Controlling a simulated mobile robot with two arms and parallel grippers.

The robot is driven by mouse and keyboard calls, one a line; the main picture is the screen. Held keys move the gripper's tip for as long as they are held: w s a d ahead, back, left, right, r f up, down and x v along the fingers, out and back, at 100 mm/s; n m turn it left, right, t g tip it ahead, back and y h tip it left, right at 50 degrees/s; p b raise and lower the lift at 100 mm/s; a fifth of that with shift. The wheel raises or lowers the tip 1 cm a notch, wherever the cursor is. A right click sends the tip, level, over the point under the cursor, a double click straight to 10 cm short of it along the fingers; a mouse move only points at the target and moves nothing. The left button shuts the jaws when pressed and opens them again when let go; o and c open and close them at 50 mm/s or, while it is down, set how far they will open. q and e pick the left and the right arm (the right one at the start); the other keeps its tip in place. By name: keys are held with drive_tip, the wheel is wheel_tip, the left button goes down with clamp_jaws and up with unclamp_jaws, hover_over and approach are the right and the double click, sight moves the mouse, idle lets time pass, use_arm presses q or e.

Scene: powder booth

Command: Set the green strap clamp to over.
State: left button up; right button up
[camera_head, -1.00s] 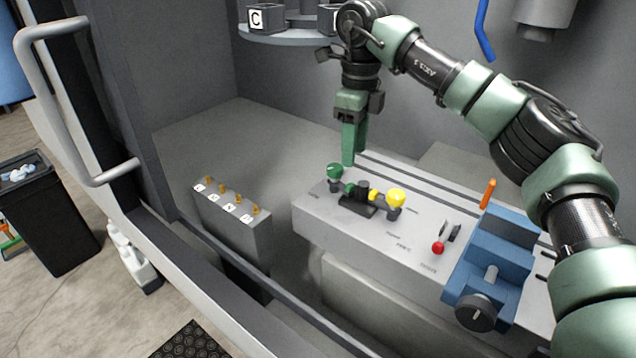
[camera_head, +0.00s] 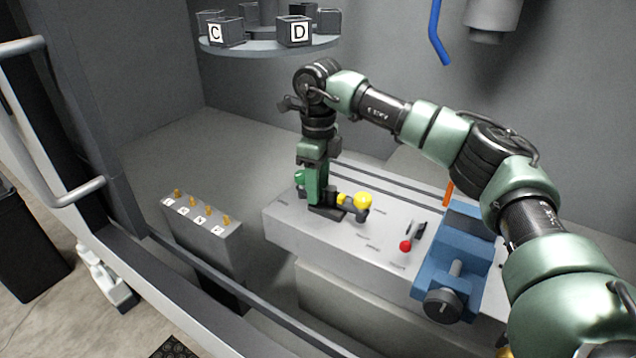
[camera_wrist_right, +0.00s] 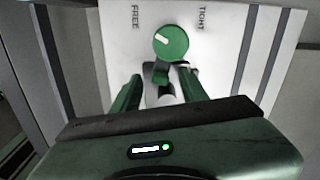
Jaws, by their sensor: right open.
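The green strap clamp's round knob (camera_head: 299,177) stands at the left end of the grey bench block (camera_head: 282,222), partly hidden by my gripper. In the right wrist view the green knob (camera_wrist_right: 171,42) with a white mark sits between printed words FREE and TIGHT, at the far side of the fingers. My right gripper (camera_head: 317,203) points down at the clamp, fingers apart. In the wrist view my right gripper (camera_wrist_right: 158,84) has a finger on each side of the dark clamp base and green stem; I cannot tell whether they touch. My left gripper is not in view.
A yellow-knobbed clamp (camera_head: 361,201) stands just right of my gripper. Further right are a small red-knobbed lever (camera_head: 406,246) and a blue vise (camera_head: 452,262). A grey block with several brass pegs (camera_head: 200,228) stands to the left. A round carousel with lettered boxes (camera_head: 268,47) hangs behind.

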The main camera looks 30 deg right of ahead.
clamp_jaws()
drive_tip(key=shift+w+d+n, duration=0.1)
drive_tip(key=shift+d+n, duration=0.2)
drive_tip(key=shift+n, duration=0.3)
unclamp_jaws()
drive_tip(key=shift+r, duration=0.1)
wheel_tip(320, 180, up, 7)
drive_tip(key=shift+r+b, duration=0.3)
drive_tip(key=shift+r, duration=0.05)
